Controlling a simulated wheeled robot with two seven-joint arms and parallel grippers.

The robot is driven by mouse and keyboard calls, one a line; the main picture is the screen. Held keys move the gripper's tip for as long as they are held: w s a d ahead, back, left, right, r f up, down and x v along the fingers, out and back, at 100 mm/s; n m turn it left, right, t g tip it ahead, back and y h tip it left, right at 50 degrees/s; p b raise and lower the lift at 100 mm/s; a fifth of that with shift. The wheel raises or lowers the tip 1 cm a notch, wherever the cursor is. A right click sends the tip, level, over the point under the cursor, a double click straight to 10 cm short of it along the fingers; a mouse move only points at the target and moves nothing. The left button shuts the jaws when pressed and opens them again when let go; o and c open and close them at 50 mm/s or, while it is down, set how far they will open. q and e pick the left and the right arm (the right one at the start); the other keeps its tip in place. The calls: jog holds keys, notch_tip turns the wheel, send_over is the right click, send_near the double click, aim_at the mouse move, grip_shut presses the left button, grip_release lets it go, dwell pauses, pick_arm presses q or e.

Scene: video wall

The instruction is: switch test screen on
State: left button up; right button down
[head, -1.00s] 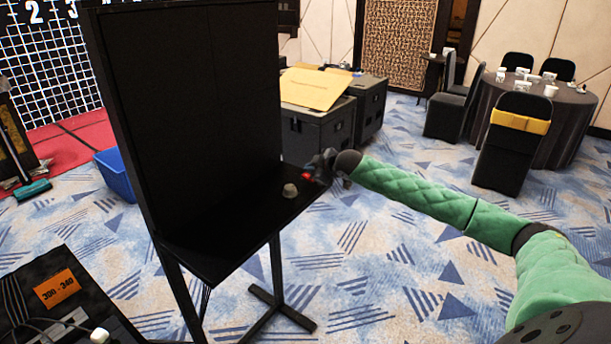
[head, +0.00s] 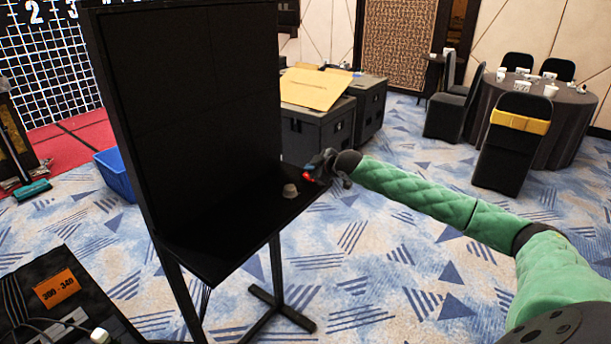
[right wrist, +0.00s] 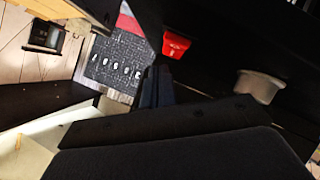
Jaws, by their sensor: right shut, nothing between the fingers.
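The test screen (head: 195,110) is a large upright black panel on a stand, and its face is dark. A black shelf (head: 240,222) juts out along its lower edge. A small red switch (head: 307,174) is at the shelf's right end; it also shows in the right wrist view (right wrist: 175,45). My right gripper (head: 316,169) is shut and empty, right beside the red switch. In the right wrist view its fingertips (right wrist: 157,82) are just below the switch; I cannot tell whether they touch. My left gripper is not in view.
A small grey-beige knob (head: 290,190) stands on the shelf beside the switch. Black cases (head: 320,128) stand behind. A blue bin (head: 114,175) is at left, and a dark box with cables (head: 75,305) at the lower left. Carpet right of the stand is clear.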

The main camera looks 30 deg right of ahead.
jog(key=shift+w+f, duration=0.1)
jog(key=shift+f, duration=0.2)
dwell(0.6)
jog(key=shift+w+a+f, duration=0.1)
jog(key=shift+f, duration=0.35)
dwell(0.8)
jog(key=shift+r+p, duration=0.15)
jog(key=shift+p, duration=0.2)
jog(key=shift+s+r+p, duration=0.25)
jog(key=shift+r+p, duration=0.4)
jog(key=shift+r, duration=0.05)
jog(key=shift+s+d+r+p, duration=0.1)
jog(key=shift+d+r+p, duration=0.1)
jog(key=shift+r+p, duration=0.45)
jog(key=r+p, duration=0.1)
jog(key=s+r+p, duration=0.1)
jog(key=r, duration=0.1)
jog(key=shift+s+d+r, duration=0.1)
jog(key=shift+d+r, duration=0.05)
jog(key=shift+r, duration=0.05)
